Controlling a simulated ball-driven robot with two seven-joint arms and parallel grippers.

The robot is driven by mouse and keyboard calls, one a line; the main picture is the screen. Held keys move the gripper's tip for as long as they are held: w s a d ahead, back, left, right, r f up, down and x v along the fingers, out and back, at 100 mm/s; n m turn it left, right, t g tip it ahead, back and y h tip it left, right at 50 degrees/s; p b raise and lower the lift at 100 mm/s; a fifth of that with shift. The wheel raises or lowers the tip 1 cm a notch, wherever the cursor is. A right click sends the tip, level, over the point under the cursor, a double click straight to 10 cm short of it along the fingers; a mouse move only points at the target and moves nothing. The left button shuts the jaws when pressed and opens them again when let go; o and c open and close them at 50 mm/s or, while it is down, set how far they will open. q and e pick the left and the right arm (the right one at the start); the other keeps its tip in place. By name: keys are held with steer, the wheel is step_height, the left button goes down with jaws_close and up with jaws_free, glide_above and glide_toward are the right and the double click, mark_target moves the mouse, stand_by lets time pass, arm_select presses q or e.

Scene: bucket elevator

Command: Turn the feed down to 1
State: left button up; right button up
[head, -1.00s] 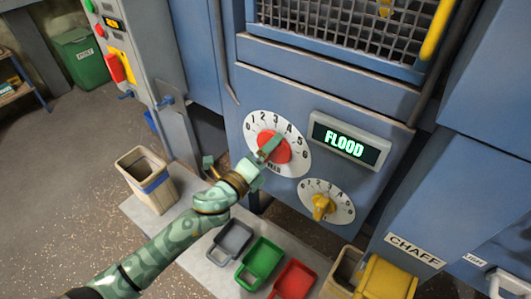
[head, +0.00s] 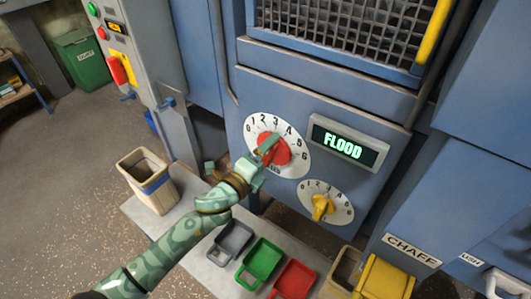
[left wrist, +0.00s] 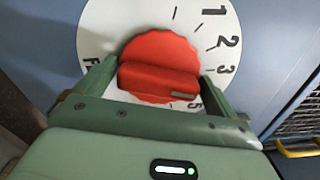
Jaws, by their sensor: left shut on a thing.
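The feed dial (head: 257,121) is a white plate with numbers and a red knob (head: 281,152) in its middle, on the blue machine front. My left gripper (head: 262,160) is at the red knob. In the left wrist view, its two fingers stand on either side of the red knob's raised bar (left wrist: 158,77), shut on it. A dark mark on the bar lies at its right end, near the 5; the finger hides some numbers there. The display (head: 343,143) beside the dial reads FLOOD in green. My right gripper is not in view.
A smaller dial with a yellow knob (head: 321,207) sits below the display. Grey (head: 230,242), green (head: 260,262) and red (head: 293,281) scoops lie below. A beige bucket (head: 147,173) stands at left. A wire grille (head: 345,30) is above.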

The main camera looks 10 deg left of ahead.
arm_select(q)
steer(key=n+p, duration=0.3)
steer(key=n, duration=0.3)
steer(key=n+p, duration=0.1)
steer(key=n, duration=0.1)
steer(key=n+p, duration=0.1)
steer(key=n, duration=0.1)
steer(key=shift+f+n, duration=0.2)
steer(key=shift+n, duration=0.1)
steer(key=shift+f+n+p, duration=0.1)
steer(key=shift+n+p, duration=0.5)
steer(key=shift+n, duration=0.3)
steer(key=shift+s+d, duration=0.1)
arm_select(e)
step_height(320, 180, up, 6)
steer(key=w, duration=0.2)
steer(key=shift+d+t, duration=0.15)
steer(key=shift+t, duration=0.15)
arm_select(q)
steer(key=shift+n, duration=0.3)
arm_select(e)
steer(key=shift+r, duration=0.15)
arm_select(q)
steer(key=o, duration=0.6)
